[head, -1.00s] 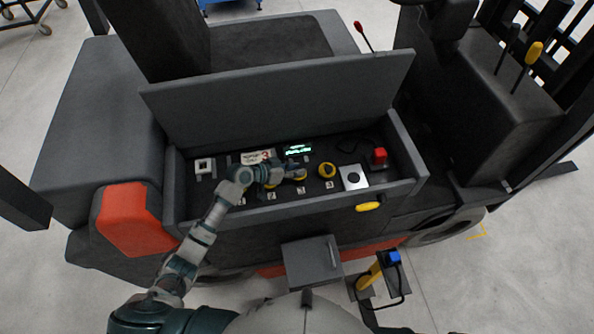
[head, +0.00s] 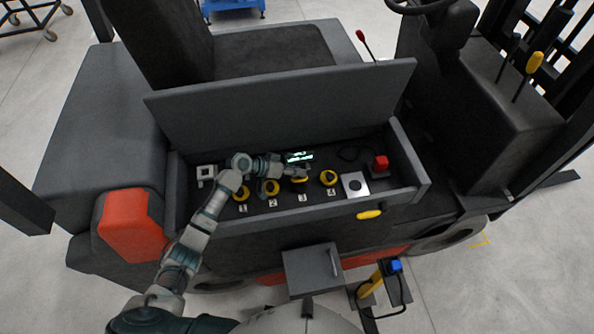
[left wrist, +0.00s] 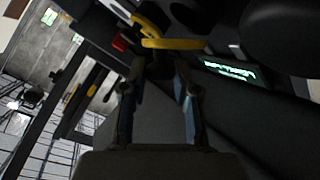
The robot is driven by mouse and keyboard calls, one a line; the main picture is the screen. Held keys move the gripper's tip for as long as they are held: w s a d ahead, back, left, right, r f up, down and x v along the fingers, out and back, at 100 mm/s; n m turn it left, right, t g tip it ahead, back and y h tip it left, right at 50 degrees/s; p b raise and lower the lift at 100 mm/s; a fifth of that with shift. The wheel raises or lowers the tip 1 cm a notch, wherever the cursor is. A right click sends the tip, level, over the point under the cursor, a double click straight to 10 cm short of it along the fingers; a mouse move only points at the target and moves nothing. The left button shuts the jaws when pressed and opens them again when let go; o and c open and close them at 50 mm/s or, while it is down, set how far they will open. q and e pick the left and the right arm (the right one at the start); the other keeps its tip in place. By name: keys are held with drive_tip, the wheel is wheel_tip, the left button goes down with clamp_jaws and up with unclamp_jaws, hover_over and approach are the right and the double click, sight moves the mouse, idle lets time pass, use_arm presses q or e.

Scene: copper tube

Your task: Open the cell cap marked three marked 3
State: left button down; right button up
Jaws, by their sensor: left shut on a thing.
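Several yellow-and-black cell caps stand in a row in the open battery box, with number labels in front. In the head view, cap 3 (head: 300,180) is above label 3 (head: 302,198). My left gripper (head: 292,171) is at cap 3 from the left and covers its upper part. In the left wrist view, a yellow ring (left wrist: 175,44) shows just beyond the fingertips of my left gripper (left wrist: 158,82). The fingers are shut on a dark part by this ring, which I take to be cap 3. My right gripper is out of view.
Cap 2 (head: 271,187) and cap 4 (head: 328,178) flank cap 3 closely; cap 1 (head: 242,194) is further left. The raised lid (head: 280,105) stands behind the box.

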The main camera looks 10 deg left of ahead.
use_arm(q)
drive_tip(key=shift+w+a+r, duration=0.1)
drive_tip(key=shift+r, duration=0.05)
drive_tip(key=c, duration=0.9)
unclamp_jaws()
drive_tip(key=shift+a, duration=0.1)
drive_tip(key=shift+a, duration=0.15)
drive_tip(key=shift+s+a, duration=0.2)
drive_tip(key=shift+a, duration=0.05)
drive_tip(key=v, duration=1.1)
drive_tip(key=shift+a, duration=0.15)
drive_tip(key=shift+o, duration=0.2)
drive_tip(key=shift+s+r, duration=0.1)
drive_tip(key=shift+r, duration=0.05)
